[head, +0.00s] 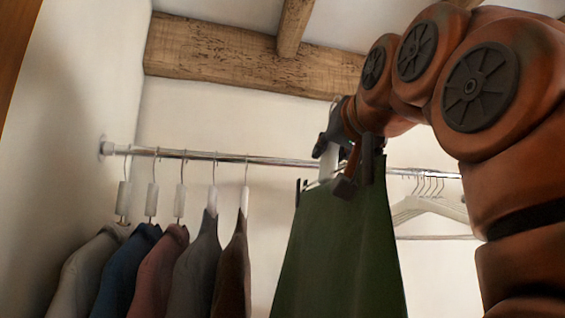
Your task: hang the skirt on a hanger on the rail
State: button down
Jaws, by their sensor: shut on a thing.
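The dark green skirt (338,255) hangs from clips at its waistband, on a hanger (328,162) that is mostly hidden. My gripper (340,165) is shut on the hanger's pale upper part, above the skirt, in the middle of the head view. The metal rail (275,160) runs across the view and passes behind my gripper and the skirt. A small bit of the hanger's hook shows above my gripper, near the rail's height or higher. I cannot tell whether the hook touches the rail.
Several garments on hangers (182,265) fill the rail's left part. Several empty pale hangers (430,205) hang at the right. Free rail lies between the brown garment (235,265) and the skirt. A wooden beam (240,55) crosses above. A second, lower rail (435,237) shows at the right.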

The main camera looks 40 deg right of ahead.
jog(key=shift+s+a+r, duration=0.15)
jog(key=shift+s+r, duration=0.1)
jog(key=shift+s, duration=0.15)
jog(key=shift+r+p, duration=0.3)
jog(key=shift+p, duration=0.15)
jog(key=shift+s, duration=0.15)
jog(key=shift+v, duration=1.5)
jog(key=shift+s+f, duration=0.1)
jog(key=shift+s, duration=0.05)
jog(key=shift+f+v, duration=0.15)
jog(key=shift+v, duration=1)
jog(key=shift+f+v, duration=0.15)
jog(key=shift+v, duration=1)
